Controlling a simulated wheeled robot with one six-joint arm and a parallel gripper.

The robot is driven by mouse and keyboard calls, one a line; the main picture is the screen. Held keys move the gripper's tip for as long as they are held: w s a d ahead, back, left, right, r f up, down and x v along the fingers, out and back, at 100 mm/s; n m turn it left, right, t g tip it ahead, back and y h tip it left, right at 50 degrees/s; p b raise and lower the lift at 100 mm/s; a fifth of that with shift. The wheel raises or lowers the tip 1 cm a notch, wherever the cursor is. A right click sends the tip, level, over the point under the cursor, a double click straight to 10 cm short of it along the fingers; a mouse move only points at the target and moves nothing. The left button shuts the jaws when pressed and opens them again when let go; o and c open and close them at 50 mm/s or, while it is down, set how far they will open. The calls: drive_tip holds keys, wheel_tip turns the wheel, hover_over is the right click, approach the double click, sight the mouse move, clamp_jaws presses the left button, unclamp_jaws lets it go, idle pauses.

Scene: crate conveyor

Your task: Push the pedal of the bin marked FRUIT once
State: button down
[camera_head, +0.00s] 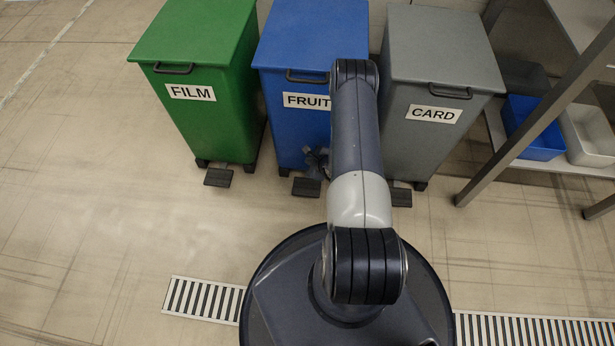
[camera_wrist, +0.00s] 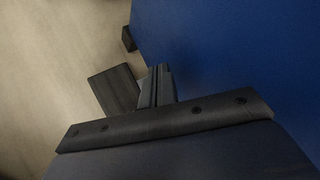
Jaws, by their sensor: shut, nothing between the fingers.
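The blue bin marked FRUIT (camera_head: 305,35) stands in the middle of three bins, lid down. Its dark pedal (camera_head: 306,187) sticks out low at its front. My gripper (camera_head: 317,165) is just above and right of the pedal in the head view, close to the bin's front, partly hidden by my arm. In the wrist view my shut, empty fingers (camera_wrist: 160,85) overlap the right edge of the pedal (camera_wrist: 115,90), beside the blue bin front (camera_wrist: 235,60). I cannot tell whether they touch the pedal.
A green FILM bin (camera_head: 200,40) with its pedal (camera_head: 218,177) stands to the left. A grey CARD bin (camera_head: 440,50) stands to the right, its pedal (camera_head: 401,197) partly behind my arm. A shelf rack (camera_head: 520,125) is farther right. The floor at left is clear.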

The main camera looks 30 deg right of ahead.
drive_tip(key=shift+f, duration=0.15)
drive_tip(key=b, duration=0.6)
hover_over(310, 179)
wheel_tip(310, 179, down, 8)
drive_tip(key=shift+r, duration=0.1)
drive_tip(key=shift+f, duration=0.4)
drive_tip(key=shift+f+b, duration=0.1)
drive_tip(key=shift+b, duration=0.2)
idle(1.0)
drive_tip(key=shift+f+b, duration=0.3)
drive_tip(key=shift+b, duration=0.1)
drive_tip(key=shift+f+b, duration=0.2)
drive_tip(key=shift+b, duration=0.1)
idle(0.4)
